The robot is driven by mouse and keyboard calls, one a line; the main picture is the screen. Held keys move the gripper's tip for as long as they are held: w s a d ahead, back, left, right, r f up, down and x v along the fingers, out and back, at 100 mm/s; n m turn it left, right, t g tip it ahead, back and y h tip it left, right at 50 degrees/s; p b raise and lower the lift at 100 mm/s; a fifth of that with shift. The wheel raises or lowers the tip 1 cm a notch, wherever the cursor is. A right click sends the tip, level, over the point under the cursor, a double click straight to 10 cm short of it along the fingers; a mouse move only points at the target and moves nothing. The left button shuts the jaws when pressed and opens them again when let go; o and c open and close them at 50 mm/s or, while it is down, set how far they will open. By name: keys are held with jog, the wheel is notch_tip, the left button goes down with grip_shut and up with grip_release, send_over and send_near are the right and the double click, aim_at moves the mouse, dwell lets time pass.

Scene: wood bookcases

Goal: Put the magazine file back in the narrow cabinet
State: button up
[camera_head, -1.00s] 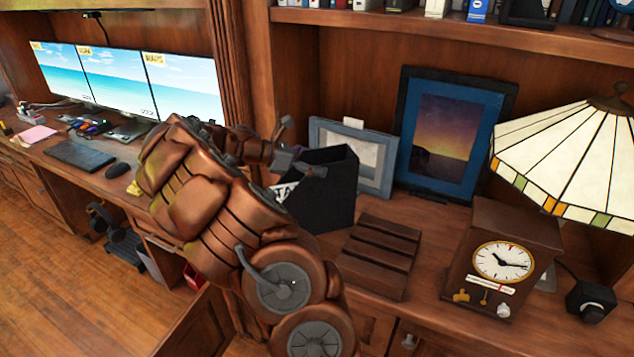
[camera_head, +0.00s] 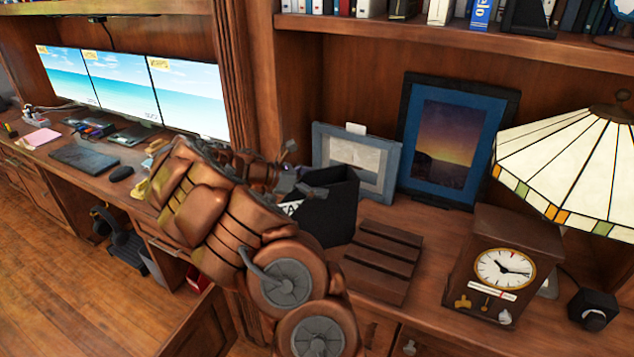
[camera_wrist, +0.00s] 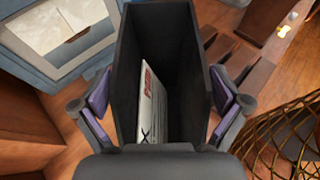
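The black magazine file (camera_head: 325,215) is in the middle of the head view, in front of the grey picture frame and beside the slatted wooden rack. My gripper (camera_head: 303,178) is at its upper part, partly hidden by my arm. In the wrist view the file (camera_wrist: 165,18) is open towards the camera, with a white printed sheet (camera_wrist: 152,100) inside. My gripper's purple-padded fingers (camera_wrist: 160,97) lie against its two outer sides. The file's base is partly hidden, so its contact with the desk is unclear. A wooden panel (camera_head: 200,325), perhaps an open cabinet door, stands low in front.
The grey picture frame (camera_head: 380,180) and blue picture frame (camera_head: 407,150) stand behind. The slatted rack (camera_head: 382,262), clock (camera_head: 500,225) and lamp (camera_head: 570,170) are to the right. Monitors (camera_head: 120,85) and a keyboard (camera_head: 85,158) are to the left. Open floor lies at lower left.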

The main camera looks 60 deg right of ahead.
jog(key=shift+r, duration=0.15)
jog(key=b+v, duration=0.2)
jog(key=v, duration=1)
